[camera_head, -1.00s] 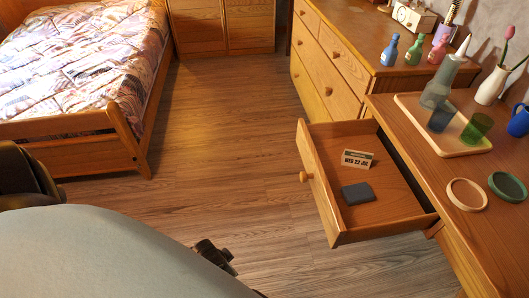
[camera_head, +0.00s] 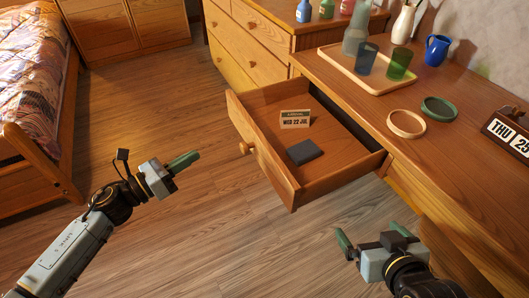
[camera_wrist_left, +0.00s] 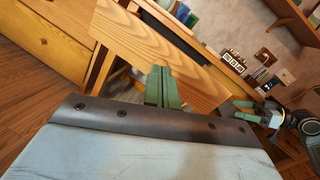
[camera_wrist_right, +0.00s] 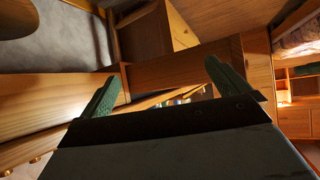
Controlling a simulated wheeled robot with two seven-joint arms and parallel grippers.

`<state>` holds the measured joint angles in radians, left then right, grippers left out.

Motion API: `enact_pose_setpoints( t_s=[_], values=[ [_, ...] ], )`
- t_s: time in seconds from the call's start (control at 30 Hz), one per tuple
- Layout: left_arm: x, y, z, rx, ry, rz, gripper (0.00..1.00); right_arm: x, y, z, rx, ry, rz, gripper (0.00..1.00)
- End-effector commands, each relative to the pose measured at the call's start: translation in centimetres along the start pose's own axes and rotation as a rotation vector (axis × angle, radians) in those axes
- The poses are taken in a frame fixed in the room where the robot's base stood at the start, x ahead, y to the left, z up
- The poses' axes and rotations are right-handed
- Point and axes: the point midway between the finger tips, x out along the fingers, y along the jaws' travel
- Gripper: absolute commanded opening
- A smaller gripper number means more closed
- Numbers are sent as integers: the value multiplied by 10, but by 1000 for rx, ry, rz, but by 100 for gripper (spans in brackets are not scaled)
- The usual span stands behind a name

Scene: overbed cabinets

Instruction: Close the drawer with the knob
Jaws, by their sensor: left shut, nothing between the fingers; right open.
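The wooden drawer (camera_head: 264,158) stands pulled out from the desk in the head view. Its round knob (camera_head: 245,148) is on the front panel, facing left. My left gripper (camera_head: 188,160) is shut and empty, left of the knob with a clear gap. In the left wrist view its green fingers (camera_wrist_left: 162,88) are together in front of wooden furniture; I cannot make out the knob there. My right gripper (camera_head: 373,236) is open and empty, below and right of the drawer's near corner. Its spread fingers show in the right wrist view (camera_wrist_right: 165,85).
A calendar block (camera_head: 295,119) and a dark grey box (camera_head: 304,151) lie in the drawer. The desk (camera_head: 455,130) holds a tray (camera_head: 330,57) with cups, two round dishes and a blue jug. A dresser (camera_head: 245,45) stands behind. Floor left of the drawer is clear.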

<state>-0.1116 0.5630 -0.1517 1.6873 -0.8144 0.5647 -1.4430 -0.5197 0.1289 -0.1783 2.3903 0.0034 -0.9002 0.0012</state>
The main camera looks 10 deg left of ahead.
Motion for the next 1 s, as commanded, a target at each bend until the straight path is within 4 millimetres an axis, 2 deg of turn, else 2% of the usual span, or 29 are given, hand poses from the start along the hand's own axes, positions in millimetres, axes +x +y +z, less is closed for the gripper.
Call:
enact_pose_setpoints(
  t_s=[0.03, 0.13, 0.27, 0.37, 0.47, 0.8, 1.0],
  values=[
    [1, -6, -3, 112, 27, -67, 0, -4, -2, -8, 3, 35, -4, 100],
    [0, -17, -5, 267, 63, -165, 0, -12, -4, -20, 7, 78, -8, 100],
    [1, -24, -8, 355, 81, -224, 0, -17, -6, -29, 9, 110, -11, 100],
    [10, -27, -9, 366, 83, -232, 0, -17, -7, -35, 9, 140, -13, 100],
    [26, -31, -10, 364, 81, -231, 0, -17, -8, -43, 9, 187, -17, 100],
    [96, -45, -19, 360, 79, -228, 0, -24, -16, -80, 11, 412, -36, 100],
    [124, -51, -23, 359, 81, -227, 0, -32, -19, -100, 13, 539, -46, 100]
  ],
)
